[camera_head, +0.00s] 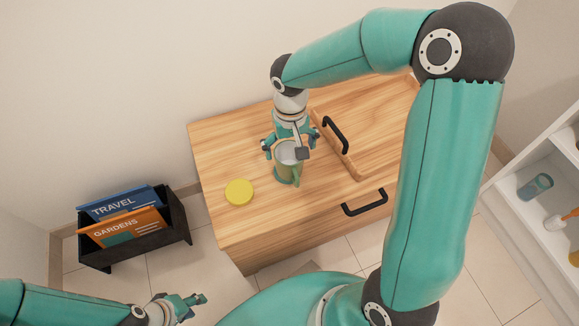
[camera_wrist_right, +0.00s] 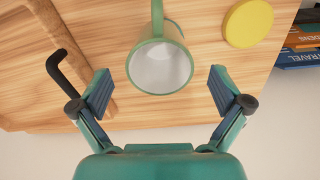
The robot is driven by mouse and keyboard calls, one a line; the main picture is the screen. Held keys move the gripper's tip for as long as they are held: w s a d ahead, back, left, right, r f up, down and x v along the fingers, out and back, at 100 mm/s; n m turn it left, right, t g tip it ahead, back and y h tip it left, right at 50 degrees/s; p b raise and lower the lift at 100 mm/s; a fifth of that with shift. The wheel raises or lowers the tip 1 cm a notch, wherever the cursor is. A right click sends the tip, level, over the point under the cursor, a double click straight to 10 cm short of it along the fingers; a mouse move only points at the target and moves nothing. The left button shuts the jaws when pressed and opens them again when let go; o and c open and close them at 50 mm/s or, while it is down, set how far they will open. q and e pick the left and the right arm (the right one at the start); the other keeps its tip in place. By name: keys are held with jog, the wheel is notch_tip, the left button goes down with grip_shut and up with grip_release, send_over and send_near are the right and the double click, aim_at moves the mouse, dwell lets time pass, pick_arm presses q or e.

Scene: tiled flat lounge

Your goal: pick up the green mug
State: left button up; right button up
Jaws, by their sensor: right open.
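The green mug (camera_head: 287,173) with a pale inside stands upright on the wooden cabinet top (camera_head: 228,140). In the head view its handle points toward the front right. My right gripper (camera_head: 288,146) is right at the mug's far side and partly hides it. In the right wrist view the mug (camera_wrist_right: 160,66) is just beyond the open fingers (camera_wrist_right: 161,92), roughly centred between them, and neither finger touches it. My left gripper (camera_head: 196,303) is low at the bottom left, away from the cabinet; its finger gap is too small to judge.
A yellow disc (camera_head: 239,192) lies left of the mug. A wooden tray or board (camera_head: 365,133) with a black handle is to the right. A black rack (camera_head: 150,240) with books stands on the floor at left. White shelves (camera_head: 545,215) stand at far right.

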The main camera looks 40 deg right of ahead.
notch_tip(320, 180, down, 3)
jog(key=shift+r, duration=0.1)
jog(key=shift+w+d+f+b, duration=0.1)
jog(key=shift+f+b, duration=0.55)
jog(key=shift+f, duration=0.7)
jog(key=shift+w+f+b, duration=0.1)
jog(key=shift+f+b, duration=0.55)
jog(key=shift+f, duration=0.65)
jog(key=shift+c, duration=0.3)
jog(key=shift+s, duration=0.1)
jog(key=c, duration=1.1)
jog(key=shift+r, duration=0.1)
